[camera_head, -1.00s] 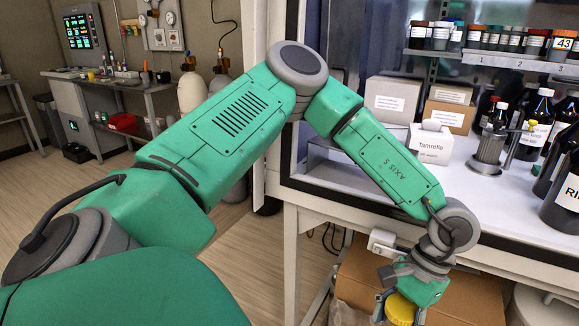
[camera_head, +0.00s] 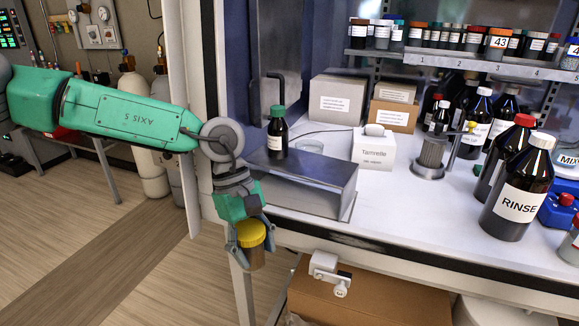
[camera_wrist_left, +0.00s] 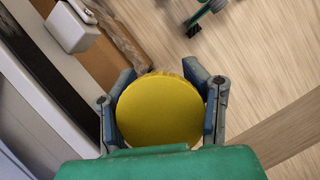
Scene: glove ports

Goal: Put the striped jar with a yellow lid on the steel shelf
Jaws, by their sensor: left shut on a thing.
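The jar with a yellow lid (camera_head: 252,257) is upright in my left gripper (camera_head: 250,240), in front of the hood's front edge and over the floor side. Its body looks brownish below the lid; stripes cannot be made out. In the left wrist view its round yellow lid (camera_wrist_left: 160,110) sits between the two fingers, which close on its sides. The low steel shelf (camera_head: 315,170) stands on the white hood worktop, just right of and behind my gripper. My right gripper is not in view.
Dark bottles, including RINSE (camera_head: 517,205), fill the right side. The hood's left post (camera_head: 195,110) is close to my arm.

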